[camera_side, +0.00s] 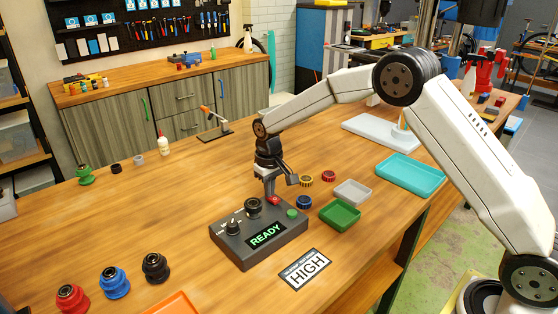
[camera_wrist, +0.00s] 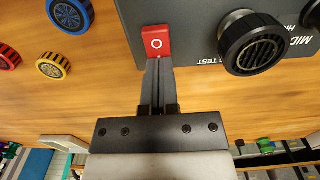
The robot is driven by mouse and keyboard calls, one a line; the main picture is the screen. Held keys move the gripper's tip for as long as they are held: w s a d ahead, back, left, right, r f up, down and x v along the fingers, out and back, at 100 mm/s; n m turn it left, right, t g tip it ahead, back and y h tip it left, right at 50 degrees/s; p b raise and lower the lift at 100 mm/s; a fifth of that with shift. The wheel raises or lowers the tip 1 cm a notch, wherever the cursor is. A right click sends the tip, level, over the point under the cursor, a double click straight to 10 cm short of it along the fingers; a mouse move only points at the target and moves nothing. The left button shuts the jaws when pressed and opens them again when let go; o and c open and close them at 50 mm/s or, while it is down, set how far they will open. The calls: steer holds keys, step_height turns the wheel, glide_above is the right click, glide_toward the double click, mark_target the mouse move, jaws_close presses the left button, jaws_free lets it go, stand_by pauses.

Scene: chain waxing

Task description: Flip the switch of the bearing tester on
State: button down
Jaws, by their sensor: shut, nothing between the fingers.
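The bearing tester (camera_side: 231,252) is a dark grey box on the wooden bench, with a green-lit display (camera_side: 266,236) reading READY. Its red switch (camera_wrist: 156,42), marked with a white circle, is at the panel edge in the wrist view; in the side view the red switch (camera_side: 274,200) shows just under my fingertips. My gripper (camera_wrist: 158,64) is shut and empty, with its fingertips right at the switch's near edge. I cannot tell whether they touch it. A black knob (camera_wrist: 253,42) is to the right of the switch, and a green button (camera_side: 292,213) is on the panel.
A card reading HIGH (camera_side: 305,269) lies in front of the tester. Blue (camera_side: 304,202), yellow (camera_side: 306,180) and red (camera_side: 328,176) bearings lie near a green tray (camera_side: 341,215) and a grey tray (camera_side: 352,192). Red, blue and black hubs stand at the front left.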

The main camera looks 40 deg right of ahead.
mark_target(275, 198)
steer(key=shift+r, duration=3.5)
steer(key=shift+s+d, duration=0.15)
steer(key=shift+s, duration=0.65)
steer(key=s+d+f+t, duration=0.1)
steer(key=s+f, duration=0.1)
steer(key=s, duration=1)
steer(key=s+d+f+t, duration=0.1)
steer(key=s+f, duration=0.1)
steer(key=s, duration=1)
steer(key=shift+s+t, duration=0.25)
steer(key=shift+t, duration=0.05)
